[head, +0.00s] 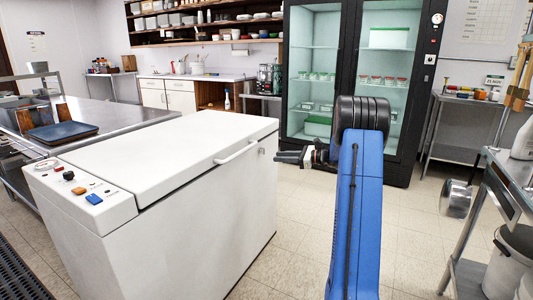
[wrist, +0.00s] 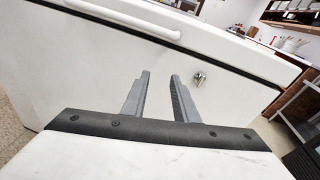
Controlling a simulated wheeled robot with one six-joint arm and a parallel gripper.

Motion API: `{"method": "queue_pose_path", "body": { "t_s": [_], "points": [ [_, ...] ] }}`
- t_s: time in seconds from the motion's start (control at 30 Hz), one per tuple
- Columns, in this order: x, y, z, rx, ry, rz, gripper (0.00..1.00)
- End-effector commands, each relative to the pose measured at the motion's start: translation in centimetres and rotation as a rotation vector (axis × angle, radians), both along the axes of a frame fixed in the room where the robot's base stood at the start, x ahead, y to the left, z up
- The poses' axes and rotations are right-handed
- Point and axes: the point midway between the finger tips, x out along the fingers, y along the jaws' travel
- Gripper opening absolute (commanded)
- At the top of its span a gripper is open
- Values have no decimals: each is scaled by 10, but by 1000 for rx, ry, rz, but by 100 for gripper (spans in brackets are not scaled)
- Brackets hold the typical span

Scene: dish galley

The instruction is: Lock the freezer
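The white chest freezer (head: 185,190) stands at the left of the head view with its lid (head: 165,150) down. A white bar handle (head: 236,152) runs along the lid's front edge; it also shows in the wrist view (wrist: 125,16). A small metal lock with what looks like a key (wrist: 199,78) sits on the freezer's front face below the lid seam. My gripper (head: 277,157) is in front of that face. In the wrist view my gripper (wrist: 161,75) has its two fingers apart with nothing between them, and the lock is just right of the right fingertip.
A control panel (head: 80,192) with knobs and coloured switches is on the freezer's left end. A glass-door fridge (head: 398,150) stands behind my arm. A steel table (head: 100,122) is behind the freezer. Open tiled floor (head: 290,245) lies right of the freezer.

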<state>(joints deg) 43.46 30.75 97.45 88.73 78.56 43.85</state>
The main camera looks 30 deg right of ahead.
Motion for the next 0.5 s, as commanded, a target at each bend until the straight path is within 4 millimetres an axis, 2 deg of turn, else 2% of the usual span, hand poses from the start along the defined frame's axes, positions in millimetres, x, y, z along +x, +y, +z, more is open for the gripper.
{"method": "queue_pose_path", "body": {
  "t_s": [0.03, 0.1, 0.2, 0.33, 0.5],
  "points": [
    [4, -24, -10, 42, -2, -35, 27],
    [8, -51, -18, 96, -10, -75, 27],
    [10, -79, -27, 153, -20, -118, 27],
    [12, -100, -33, 194, -29, -148, 27],
    [18, -101, -34, 206, -32, -155, 27]
  ]
}}
